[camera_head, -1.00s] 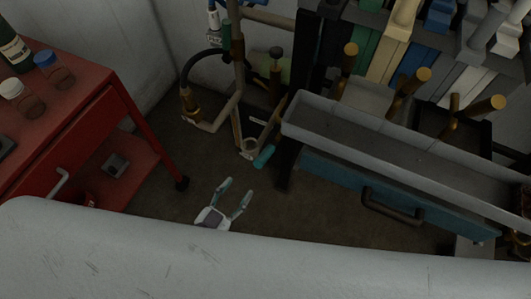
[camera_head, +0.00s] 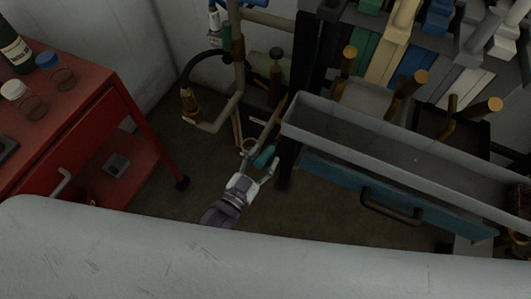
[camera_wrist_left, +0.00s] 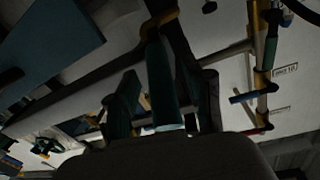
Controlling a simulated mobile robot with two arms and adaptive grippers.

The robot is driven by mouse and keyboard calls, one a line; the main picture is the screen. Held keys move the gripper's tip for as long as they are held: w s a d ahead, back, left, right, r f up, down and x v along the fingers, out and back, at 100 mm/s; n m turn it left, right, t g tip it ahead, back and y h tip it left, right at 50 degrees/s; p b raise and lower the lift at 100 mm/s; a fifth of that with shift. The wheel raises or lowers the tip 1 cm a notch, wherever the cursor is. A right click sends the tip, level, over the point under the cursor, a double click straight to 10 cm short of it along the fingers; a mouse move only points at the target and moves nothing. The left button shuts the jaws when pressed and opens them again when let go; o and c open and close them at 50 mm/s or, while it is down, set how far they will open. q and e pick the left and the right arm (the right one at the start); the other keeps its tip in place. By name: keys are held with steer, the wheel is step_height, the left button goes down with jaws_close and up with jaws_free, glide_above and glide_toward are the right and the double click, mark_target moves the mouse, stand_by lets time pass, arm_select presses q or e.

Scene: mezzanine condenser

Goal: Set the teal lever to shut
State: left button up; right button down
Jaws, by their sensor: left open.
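The teal lever (camera_head: 264,157) is a short rounded grip low on the pipework, beside the left end of the grey trough. My left gripper (camera_head: 258,169) is at it, with its open fingers on either side of the grip. In the left wrist view, the teal lever (camera_wrist_left: 160,88) stretches toward the camera between the two dark fingers of the left gripper (camera_wrist_left: 165,105). Gaps show beside the grip, so the fingers are not closed on it. My right gripper is not in view.
A grey trough (camera_head: 400,150) above a blue drawer front (camera_head: 340,180) stands close on the right. A red cart (camera_head: 75,120) with bottles stands at left. Pipes and a brass valve (camera_head: 188,103) rise behind the lever. Some dark floor (camera_head: 310,215) is clear.

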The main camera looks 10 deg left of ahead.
arm_select(q)
steer(key=shift+w+d, duration=0.3)
steer(key=shift+w, duration=0.35)
jaws_close()
